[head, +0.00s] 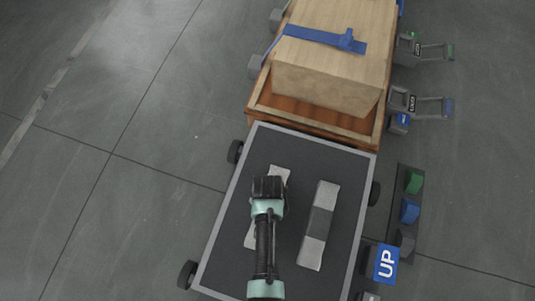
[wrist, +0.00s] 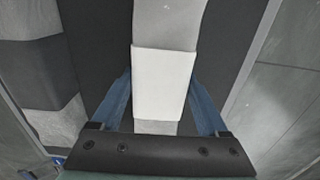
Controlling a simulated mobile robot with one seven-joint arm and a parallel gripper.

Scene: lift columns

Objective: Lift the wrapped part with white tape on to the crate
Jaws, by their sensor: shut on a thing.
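The wrapped part with white tape (wrist: 167,20) is a long light-grey bundle with a white band around its middle. In the wrist view it lies between the two blue fingers of my gripper (wrist: 162,95), which is shut on it at the white tape. In the head view my gripper (head: 268,188) covers the middle of this part, and its grey end (head: 279,172) shows beyond. It is on or just above the cart's dark top; I cannot tell which. The crate (head: 330,75) is a pale wooden box with a blue strap, standing beyond the cart.
A second wrapped part (head: 311,252) with dark grey tape lies to the right on the wheeled cart (head: 330,165). The crate sits in an orange-brown tray (head: 312,127). Right of the cart are a blue UP sign (head: 386,264) and a panel with coloured pedals (head: 410,211). The left floor is clear.

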